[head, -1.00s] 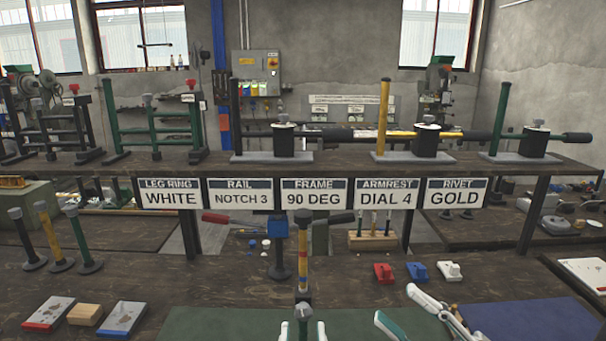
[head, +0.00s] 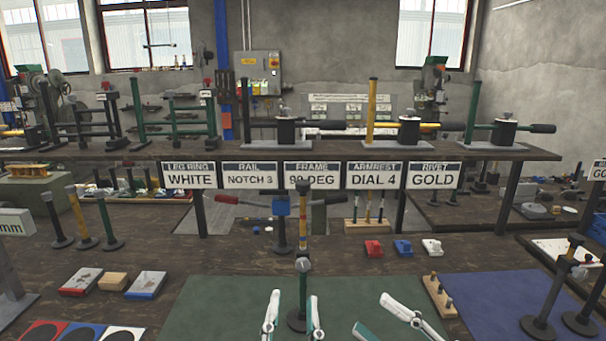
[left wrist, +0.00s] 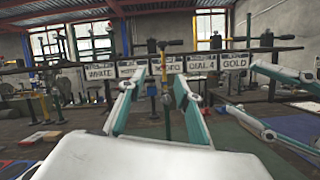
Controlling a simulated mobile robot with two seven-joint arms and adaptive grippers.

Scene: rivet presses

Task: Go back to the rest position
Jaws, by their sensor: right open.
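My left gripper (head: 292,300) is at the bottom middle of the head view. Its two white and green fingers are spread apart with nothing gripped between them. In the left wrist view the same fingers (left wrist: 155,85) stand wide on either side of the view of a post. My right gripper (head: 372,312) is open and empty to the right, low over the green mat. It also shows in the left wrist view (left wrist: 265,115).
A blue mat (head: 500,295) lies right, with dark posts (head: 545,300) at its edge. A wooden peg block (head: 438,297) sits between the mats. Small trays (head: 82,281) and dark-based posts (head: 108,225) stand left. A raised shelf (head: 330,151) with signs spans the back.

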